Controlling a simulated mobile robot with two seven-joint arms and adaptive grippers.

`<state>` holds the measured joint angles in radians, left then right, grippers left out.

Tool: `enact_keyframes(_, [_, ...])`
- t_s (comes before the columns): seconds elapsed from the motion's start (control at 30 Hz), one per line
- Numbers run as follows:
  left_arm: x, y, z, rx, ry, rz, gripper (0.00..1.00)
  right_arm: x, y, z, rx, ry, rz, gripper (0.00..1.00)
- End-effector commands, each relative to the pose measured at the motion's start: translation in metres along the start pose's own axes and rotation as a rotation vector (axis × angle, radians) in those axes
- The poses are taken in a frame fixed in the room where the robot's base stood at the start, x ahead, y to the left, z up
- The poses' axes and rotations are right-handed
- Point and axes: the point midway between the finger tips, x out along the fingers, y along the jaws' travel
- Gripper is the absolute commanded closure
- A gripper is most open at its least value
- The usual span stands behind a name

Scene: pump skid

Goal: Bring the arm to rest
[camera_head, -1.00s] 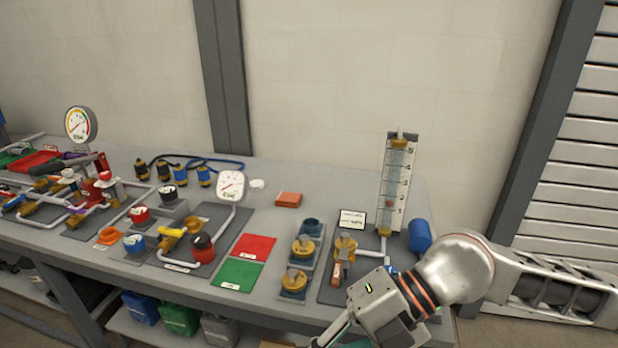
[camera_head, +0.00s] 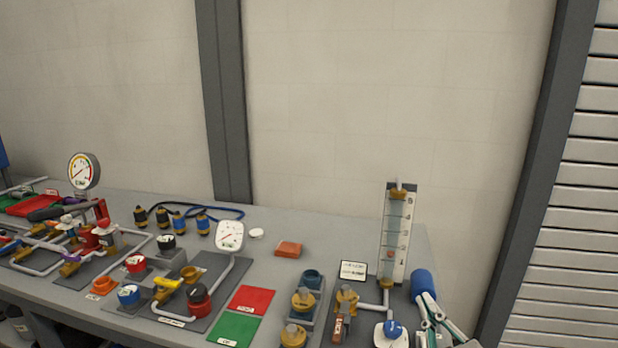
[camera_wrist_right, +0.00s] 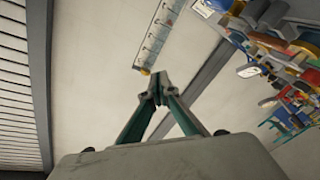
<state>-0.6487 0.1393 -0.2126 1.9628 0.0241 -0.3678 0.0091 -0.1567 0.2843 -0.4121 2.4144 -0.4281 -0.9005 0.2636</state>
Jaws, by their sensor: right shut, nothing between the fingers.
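My right gripper (camera_head: 427,303) shows at the lower right of the head view, with only its slim green and grey fingers in the picture. It is beside the blue cylinder (camera_head: 421,284) at the bench's right end; I cannot tell whether they touch. In the right wrist view the right gripper (camera_wrist_right: 158,86) is shut and empty, its fingertips together. Most of my right arm is below the head view. My left gripper is in neither view.
The bench (camera_head: 330,240) is crowded with fittings. Red (camera_head: 253,299) and green (camera_head: 235,329) mats lie mid-bench. Bare wall is behind.

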Motion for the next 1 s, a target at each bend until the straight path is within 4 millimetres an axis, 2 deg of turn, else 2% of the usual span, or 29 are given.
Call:
enact_keyframes(0.03, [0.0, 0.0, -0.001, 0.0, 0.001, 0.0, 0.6, -0.01, -0.004, 0.036, -0.013, -0.111, -0.016, 1.0])
enact_keyframes(0.1, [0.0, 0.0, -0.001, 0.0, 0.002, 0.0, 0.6, -0.026, -0.009, 0.082, -0.041, -0.254, -0.044, 1.0])
enact_keyframes(0.2, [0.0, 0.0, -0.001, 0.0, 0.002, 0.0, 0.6, -0.055, -0.015, 0.137, -0.083, -0.432, -0.093, 1.0])
enact_keyframes(0.3, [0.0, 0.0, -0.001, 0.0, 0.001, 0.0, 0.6, -0.082, -0.021, 0.176, -0.119, -0.561, -0.141, 1.0])
enact_keyframes(0.5, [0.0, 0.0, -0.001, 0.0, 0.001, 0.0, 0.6, -0.128, -0.028, 0.225, -0.172, -0.739, -0.223, 1.0])
enact_keyframes(0.8, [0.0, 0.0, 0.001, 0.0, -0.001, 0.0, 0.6, -0.192, -0.035, 0.274, -0.236, -0.936, -0.34, 1.0])
enact_keyframes(1.0, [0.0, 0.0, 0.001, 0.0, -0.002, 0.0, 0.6, -0.177, -0.072, 0.277, -0.154, -0.855, -0.371, 1.0])
